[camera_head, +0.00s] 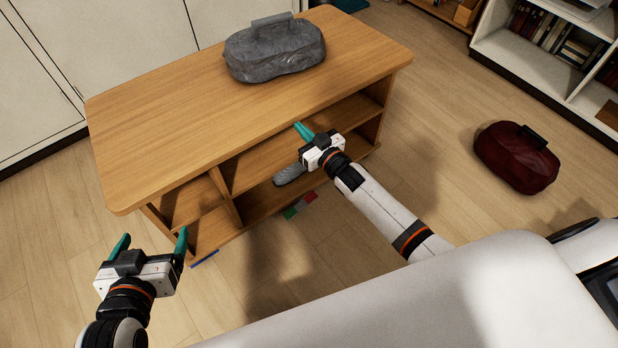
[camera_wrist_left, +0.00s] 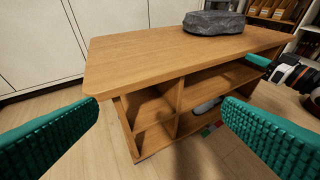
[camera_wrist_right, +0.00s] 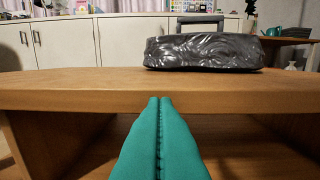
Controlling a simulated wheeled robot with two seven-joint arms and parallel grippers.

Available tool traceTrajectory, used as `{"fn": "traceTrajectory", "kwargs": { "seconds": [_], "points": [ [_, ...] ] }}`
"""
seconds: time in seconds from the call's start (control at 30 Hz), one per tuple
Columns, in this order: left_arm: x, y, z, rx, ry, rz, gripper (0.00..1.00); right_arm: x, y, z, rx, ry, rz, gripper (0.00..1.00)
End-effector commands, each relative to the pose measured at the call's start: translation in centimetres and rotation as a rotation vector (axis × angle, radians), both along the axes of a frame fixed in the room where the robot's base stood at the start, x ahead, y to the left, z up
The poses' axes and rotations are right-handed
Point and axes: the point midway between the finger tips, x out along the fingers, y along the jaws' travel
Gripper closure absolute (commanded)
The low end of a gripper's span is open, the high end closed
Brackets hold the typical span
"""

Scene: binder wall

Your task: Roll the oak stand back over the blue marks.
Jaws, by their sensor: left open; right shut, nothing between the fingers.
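The oak stand (camera_head: 180,120) is a low wooden unit with open shelves facing me; it also shows in the left wrist view (camera_wrist_left: 140,58) and the right wrist view (camera_wrist_right: 70,88). A blue mark (camera_head: 205,258) lies on the floor by its near left corner. Any other blue mark is hidden or not visible. My left gripper (camera_head: 150,243) is open and empty, just in front of the stand's left end. My right gripper (camera_head: 304,131) is shut and empty at the stand's shelf side; in the right wrist view its fingertips (camera_wrist_right: 160,100) are close to the top's front edge. I cannot tell whether they touch.
A grey wrapped bag (camera_head: 275,50) sits on the stand's top. A dark grey object (camera_head: 290,174) is at the lower shelf. Red and green pieces (camera_head: 299,206) lie on the floor in front. A dark red bag (camera_head: 516,158) lies at right, near a white bookcase (camera_head: 545,50).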

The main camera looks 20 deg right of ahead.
Motion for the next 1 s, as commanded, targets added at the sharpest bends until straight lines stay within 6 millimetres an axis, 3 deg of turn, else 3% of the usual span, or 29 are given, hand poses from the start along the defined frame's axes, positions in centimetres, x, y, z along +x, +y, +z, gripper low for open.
{"fn": "traceTrajectory", "kwargs": {
  "seconds": [1.0],
  "points": [
    [-5.9, 2.4, -4.7, 0.097, 0.441, 0.034, 0.1, -3.1, -0.9, 0.1, 0.0, 0.0, 0.0, 1.0]
  ]
}}
